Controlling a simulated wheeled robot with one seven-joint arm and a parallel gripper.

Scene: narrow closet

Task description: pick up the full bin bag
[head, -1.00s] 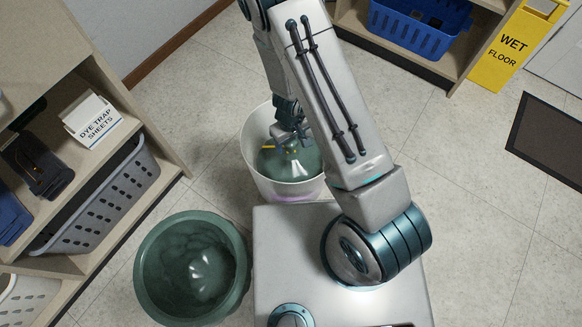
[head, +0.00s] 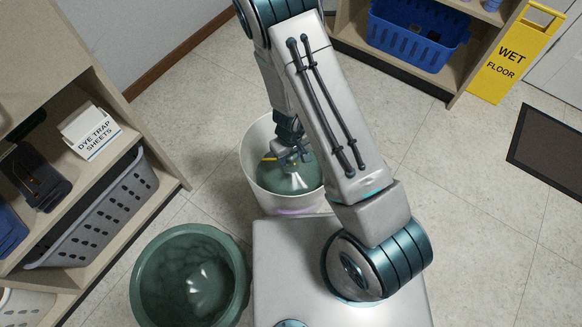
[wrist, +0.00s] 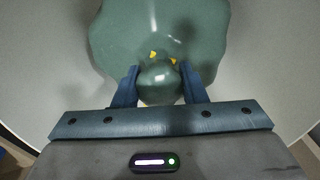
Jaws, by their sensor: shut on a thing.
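The full bin bag (head: 283,181) is dark green with a yellow tie, and it sits inside a white round bin (head: 259,193). My gripper (head: 291,154) reaches down into the bin from above. In the wrist view my gripper (wrist: 159,86) is shut on the gathered neck of the bin bag (wrist: 140,30), with a finger on each side. Yellow tie bits show just past the neck. The bag's body spreads below, inside the pale bin wall (wrist: 60,70). The bag's underside is hidden.
A green round bin (head: 150,262) with a dark green liner stands at the front left. A shelf unit (head: 166,175) with a grey basket (head: 105,212) is on the left. A blue crate (head: 415,40) and a yellow wet floor sign (head: 510,55) are at the back right.

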